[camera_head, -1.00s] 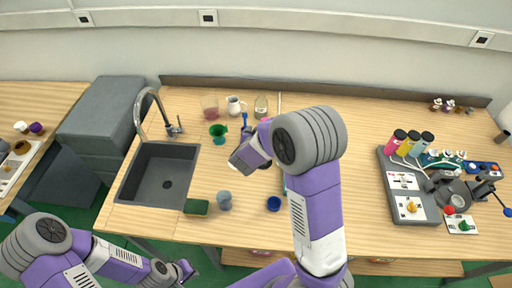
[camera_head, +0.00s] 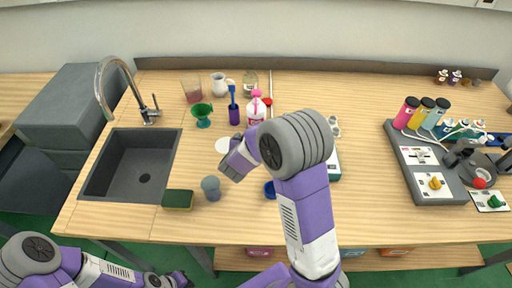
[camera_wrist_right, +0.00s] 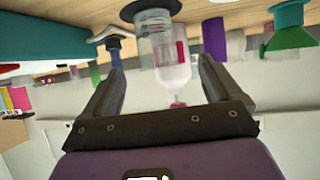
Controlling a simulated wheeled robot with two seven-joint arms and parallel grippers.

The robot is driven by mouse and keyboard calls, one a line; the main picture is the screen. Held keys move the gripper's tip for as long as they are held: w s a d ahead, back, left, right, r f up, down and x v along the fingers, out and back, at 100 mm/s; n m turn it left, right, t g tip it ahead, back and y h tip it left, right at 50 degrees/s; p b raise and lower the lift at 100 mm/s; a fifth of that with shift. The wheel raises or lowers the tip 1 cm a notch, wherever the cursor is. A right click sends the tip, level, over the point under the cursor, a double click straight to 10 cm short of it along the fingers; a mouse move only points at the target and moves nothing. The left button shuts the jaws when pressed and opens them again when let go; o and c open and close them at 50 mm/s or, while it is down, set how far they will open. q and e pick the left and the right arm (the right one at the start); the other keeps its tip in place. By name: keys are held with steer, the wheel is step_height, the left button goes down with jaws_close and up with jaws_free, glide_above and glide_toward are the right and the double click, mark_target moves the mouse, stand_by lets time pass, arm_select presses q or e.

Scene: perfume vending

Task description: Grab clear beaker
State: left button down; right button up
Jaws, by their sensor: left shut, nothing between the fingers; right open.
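In the head view my right arm hides the beaker's likely place, and the right gripper (camera_head: 232,168) hangs over the table's middle. My left gripper (camera_head: 182,279) is shut and empty at the lower left, off the table's front edge.
The pump bottle (camera_head: 256,110), a purple holder (camera_head: 234,115), a green cup (camera_head: 202,115), a pink-tinted glass (camera_head: 192,92) and a white pitcher (camera_head: 219,85) stand behind. A grey-blue cup (camera_head: 211,189) and sponge (camera_head: 178,200) are near the sink (camera_head: 130,165).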

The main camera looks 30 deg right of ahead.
steer(key=shift+w+d+f+b, duration=0.15)
steer(key=shift+f+b, duration=0.15)
steer(key=shift+f, duration=0.35)
steer(key=b+x, duration=0.2)
steer(key=x, duration=0.4)
steer(key=shift+d, duration=0.25)
steer(key=shift+w+d+f, duration=0.15)
steer(key=shift+w+d, duration=0.1)
steer(key=shift+w, duration=0.05)
steer(key=c, duration=1)
steer(key=shift+c, duration=0.2)
